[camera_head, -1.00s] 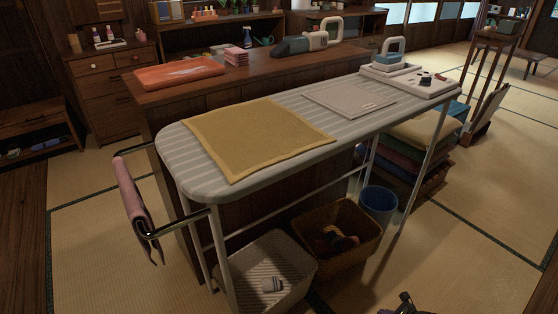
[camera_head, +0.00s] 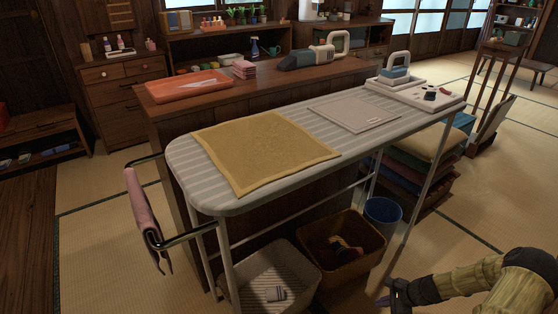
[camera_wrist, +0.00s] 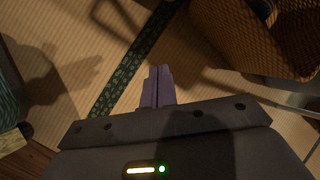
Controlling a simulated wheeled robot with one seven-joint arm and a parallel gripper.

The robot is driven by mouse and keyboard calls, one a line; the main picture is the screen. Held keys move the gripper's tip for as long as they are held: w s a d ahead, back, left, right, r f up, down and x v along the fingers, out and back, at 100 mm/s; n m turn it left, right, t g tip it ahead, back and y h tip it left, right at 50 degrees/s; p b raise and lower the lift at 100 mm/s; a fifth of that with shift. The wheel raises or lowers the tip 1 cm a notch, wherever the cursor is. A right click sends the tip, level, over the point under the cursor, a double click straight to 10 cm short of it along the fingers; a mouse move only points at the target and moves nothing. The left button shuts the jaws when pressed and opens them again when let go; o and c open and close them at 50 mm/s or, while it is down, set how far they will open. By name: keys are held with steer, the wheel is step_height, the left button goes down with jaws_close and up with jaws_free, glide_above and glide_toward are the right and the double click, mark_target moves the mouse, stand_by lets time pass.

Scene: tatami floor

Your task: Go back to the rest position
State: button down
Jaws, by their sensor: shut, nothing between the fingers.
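My gripper (camera_head: 392,297) is at the lower right of the head view, low over the tatami floor, to the right of the ironing board's legs. In the wrist view my gripper (camera_wrist: 158,72) has its two purple-grey fingers together, with nothing between them, pointing over the tatami. The ironing board (camera_head: 203,183) stands in the middle of the head view with a yellow cloth (camera_head: 265,150) lying flat on it. My gripper touches none of these.
A brown wicker basket (camera_head: 372,262) and a pale laundry basket (camera_head: 245,294) stand under the board. The brown basket (camera_wrist: 232,45) shows near my gripper in the wrist view. A blue bin (camera_head: 383,214) stands behind. Tatami at right is open.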

steer(key=s+a+r+n+g+h+p, duration=0.15)
steer(key=a+r+n, duration=0.35)
steer(key=r, duration=0.6)
steer(key=s+a+r+n+h+p, duration=0.25)
steer(key=a+r+n, duration=0.25)
steer(key=r, duration=0.6)
steer(key=s+a+r+n+g+h+p, duration=0.15)
steer(key=a+r+n, duration=0.35)
steer(key=r, duration=0.6)
steer(key=s+a+r+n+t+p, duration=0.1)
steer(key=s+a+r+n+t, duration=0.1)
steer(key=s+a+r+n, duration=0.45)
step_height(320, 180, up, 39)
steer(key=s+d+m+p, duration=0.1)
steer(key=d+m+p, duration=0.1)
steer(key=p, duration=3.5)
steer(key=shift+s+f, duration=0.15)
steer(key=shift+s, duration=0.05)
